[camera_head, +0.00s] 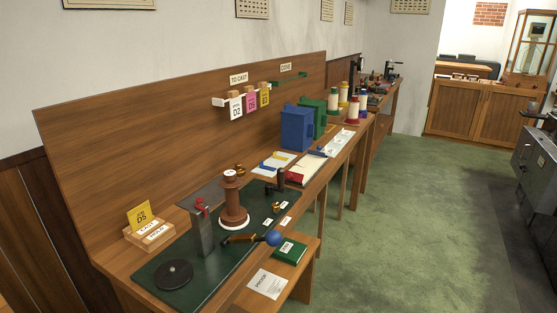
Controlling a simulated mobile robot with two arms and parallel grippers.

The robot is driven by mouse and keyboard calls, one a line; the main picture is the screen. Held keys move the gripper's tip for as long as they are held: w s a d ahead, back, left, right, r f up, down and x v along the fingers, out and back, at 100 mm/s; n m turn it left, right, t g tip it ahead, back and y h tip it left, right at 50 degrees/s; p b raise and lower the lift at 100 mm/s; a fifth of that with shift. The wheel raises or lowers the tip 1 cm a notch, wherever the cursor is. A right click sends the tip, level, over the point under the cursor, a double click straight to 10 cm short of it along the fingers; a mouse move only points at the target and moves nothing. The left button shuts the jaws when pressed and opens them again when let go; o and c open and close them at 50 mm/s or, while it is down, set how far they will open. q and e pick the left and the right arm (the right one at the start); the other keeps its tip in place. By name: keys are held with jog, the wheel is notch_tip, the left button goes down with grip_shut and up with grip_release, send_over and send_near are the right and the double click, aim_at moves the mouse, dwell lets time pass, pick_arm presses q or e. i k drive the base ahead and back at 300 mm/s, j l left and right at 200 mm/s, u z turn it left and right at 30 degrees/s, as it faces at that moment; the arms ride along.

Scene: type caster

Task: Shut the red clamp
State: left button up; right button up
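A small red clamp (201,206) sits at the top of a grey upright block (201,236) on the near part of the long wooden bench. It is too small to tell whether it is open or shut. A dark reddish-brown spool-shaped column with a white top (232,200) stands just to the right of the block. A lever with a blue ball knob (272,238) sticks out toward the bench's front edge. Neither of my grippers shows in this view.
A dark green mat (215,277) bears a black disc (173,275) and the casting parts. A wooden tray (150,234) with a yellow D5 card stands at left. Blue (297,128) and green boxes stand farther along. A lower shelf holds a green book (290,251). The green floor (400,230) at right is clear.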

aim_at(290, 175)
jog(key=i+l+u, duration=0.15)
jog(key=i+l, duration=0.25)
jog(key=i+l+u, duration=0.15)
jog(key=i+l, duration=0.2)
jog(key=l, duration=0.15)
jog(key=i+l+u, duration=0.15)
jog(key=i+l, duration=0.15)
jog(key=l, duration=0.2)
